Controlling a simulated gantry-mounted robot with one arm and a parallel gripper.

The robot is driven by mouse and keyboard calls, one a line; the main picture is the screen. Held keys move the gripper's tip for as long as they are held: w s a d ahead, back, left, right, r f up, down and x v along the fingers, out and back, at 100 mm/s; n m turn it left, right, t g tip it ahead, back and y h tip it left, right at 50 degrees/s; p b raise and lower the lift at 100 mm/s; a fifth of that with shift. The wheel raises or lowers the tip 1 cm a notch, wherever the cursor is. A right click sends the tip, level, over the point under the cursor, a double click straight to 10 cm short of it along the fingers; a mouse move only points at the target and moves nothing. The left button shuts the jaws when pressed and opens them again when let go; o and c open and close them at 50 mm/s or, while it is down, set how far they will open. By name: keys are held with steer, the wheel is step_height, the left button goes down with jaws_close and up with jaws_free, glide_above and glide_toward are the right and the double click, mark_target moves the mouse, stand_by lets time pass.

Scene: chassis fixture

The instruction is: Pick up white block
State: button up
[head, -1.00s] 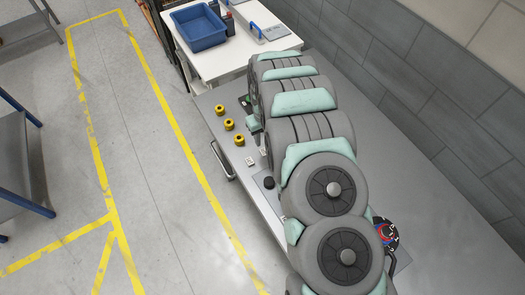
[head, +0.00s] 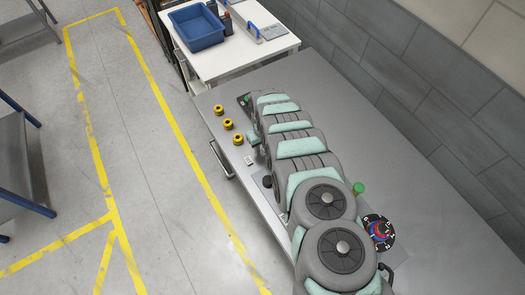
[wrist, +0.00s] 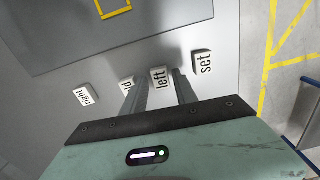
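Several white blocks with black words lie on the grey table in the wrist view. They are the "right" block (wrist: 84,93), a partly hidden block ending in "ld" (wrist: 127,85), the "left" block (wrist: 159,76) and the "set" block (wrist: 202,63). My gripper (wrist: 160,92) is open, its two dark fingers apart and pointing toward the "left" block; contact cannot be told. One white block (head: 249,160) shows on the table in the head view, its word too small to read. My arm hides the others and the fingers there.
Three yellow-and-black round parts (head: 228,124) stand along the table's left edge. A dark panel (wrist: 120,30) with a yellow square lies beyond the blocks. A blue bin (head: 198,26) sits on the white table behind.

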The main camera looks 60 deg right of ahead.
steer(key=shift+f, duration=0.45)
steer(key=shift+c, duration=0.5)
jaws_close()
